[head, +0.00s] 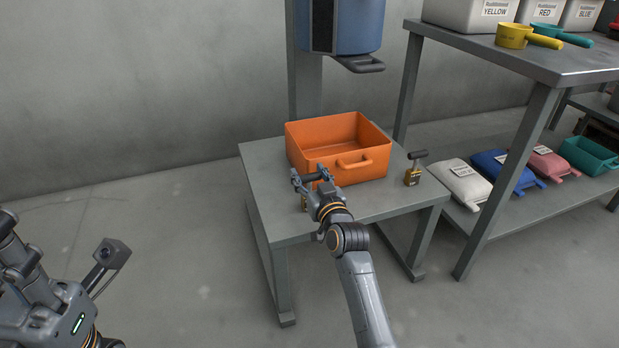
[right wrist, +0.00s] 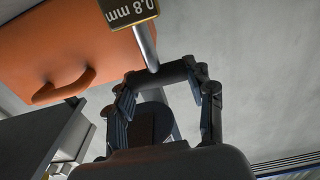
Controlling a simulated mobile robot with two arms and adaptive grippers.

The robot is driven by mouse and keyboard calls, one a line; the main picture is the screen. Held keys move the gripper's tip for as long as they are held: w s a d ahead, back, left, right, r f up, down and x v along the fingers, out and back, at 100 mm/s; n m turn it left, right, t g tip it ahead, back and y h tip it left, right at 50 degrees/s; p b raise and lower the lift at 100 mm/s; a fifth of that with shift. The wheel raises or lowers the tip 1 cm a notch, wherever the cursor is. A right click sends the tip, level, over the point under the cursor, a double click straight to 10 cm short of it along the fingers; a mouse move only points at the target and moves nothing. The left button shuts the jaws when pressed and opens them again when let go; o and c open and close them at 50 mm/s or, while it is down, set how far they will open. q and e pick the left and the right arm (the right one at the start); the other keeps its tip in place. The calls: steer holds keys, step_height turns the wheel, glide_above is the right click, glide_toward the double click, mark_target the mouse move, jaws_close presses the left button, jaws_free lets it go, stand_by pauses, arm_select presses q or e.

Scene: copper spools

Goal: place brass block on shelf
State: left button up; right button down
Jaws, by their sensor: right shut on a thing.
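My right gripper (head: 312,178) is shut on the dark crossbar handle of a brass block, in front of the orange bin. In the right wrist view the brass block (right wrist: 128,10) reads "0.8 mm" and joins the dark handle (right wrist: 165,76) by a metal stem. The fingers of my right gripper (right wrist: 163,92) are around that handle. In the head view the held block (head: 304,203) is mostly hidden by the gripper; I cannot tell whether it touches the table. A second brass block (head: 412,177) with a dark handle stands upright right of the bin.
The orange bin (head: 330,128) sits on the grey table (head: 285,225). The shelf unit (head: 520,65) at right holds labelled tubs and scoops on top. Its lower shelf (head: 515,208) holds several sacks and a teal bin (head: 590,155). A blue machine (head: 345,30) hangs above the orange bin.

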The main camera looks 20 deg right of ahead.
steer(key=shift+r, duration=0.1)
steer(key=c, duration=0.5)
jaws_free()
